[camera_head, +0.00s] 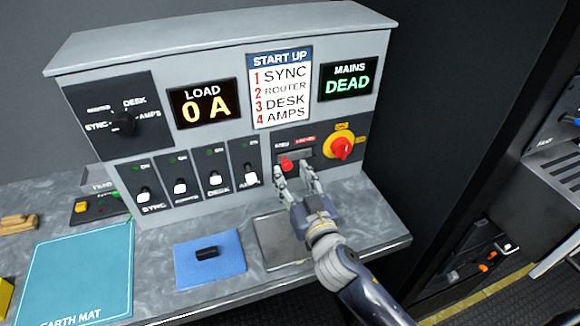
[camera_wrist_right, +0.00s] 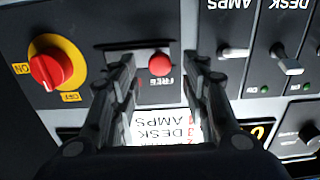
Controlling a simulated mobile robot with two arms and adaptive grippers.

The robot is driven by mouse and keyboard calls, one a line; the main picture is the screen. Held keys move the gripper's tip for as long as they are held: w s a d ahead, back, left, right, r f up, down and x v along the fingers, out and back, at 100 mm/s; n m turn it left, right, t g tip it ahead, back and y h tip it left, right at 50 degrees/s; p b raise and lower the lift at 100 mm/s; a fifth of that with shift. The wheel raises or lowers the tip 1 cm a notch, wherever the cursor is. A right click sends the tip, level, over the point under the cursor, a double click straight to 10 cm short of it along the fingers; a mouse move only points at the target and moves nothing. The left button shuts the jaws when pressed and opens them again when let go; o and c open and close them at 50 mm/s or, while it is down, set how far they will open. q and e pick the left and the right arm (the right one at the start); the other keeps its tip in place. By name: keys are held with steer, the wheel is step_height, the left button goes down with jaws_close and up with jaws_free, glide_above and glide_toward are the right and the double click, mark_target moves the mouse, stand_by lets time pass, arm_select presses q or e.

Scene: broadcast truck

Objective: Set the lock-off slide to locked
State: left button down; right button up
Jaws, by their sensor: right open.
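The lock-off slide is a short slot in the dark panel with a red knob (camera_head: 286,163). The knob sits at the slot's left end, under the "FREE" label; a red label marks the other end. In the right wrist view, turned upside down, the red knob (camera_wrist_right: 160,64) shows beside "FREE". My right gripper (camera_head: 296,173) is open in front of the slot. In the wrist view its fingers (camera_wrist_right: 158,72) stand on either side of the knob, apart from it. I cannot tell the exact depth gap. My left gripper is not in view.
A red rotary switch on a yellow plate (camera_head: 341,148) is close right of the slot. Several toggle switches (camera_head: 214,180) stand to the left. A blue pad (camera_head: 190,268) with a black piece and a grey tray (camera_head: 268,256) lie on the counter below. The mains display (camera_head: 349,79) reads DEAD.

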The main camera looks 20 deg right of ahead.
mark_target(303, 154)
steer(key=shift+w, duration=1.1)
steer(key=shift+c, duration=0.8)
jaws_close()
steer(key=d, duration=0.5)
steer(key=shift+w+p, duration=0.1)
steer(key=shift+p, duration=0.2)
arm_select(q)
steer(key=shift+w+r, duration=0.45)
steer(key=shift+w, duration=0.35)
arm_select(e)
steer(key=shift+a, duration=0.1)
steer(key=shift+c, duration=0.6)
jaws_free()
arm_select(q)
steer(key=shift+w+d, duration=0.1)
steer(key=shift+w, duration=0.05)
arm_select(e)
steer(key=shift+o, duration=1.4)
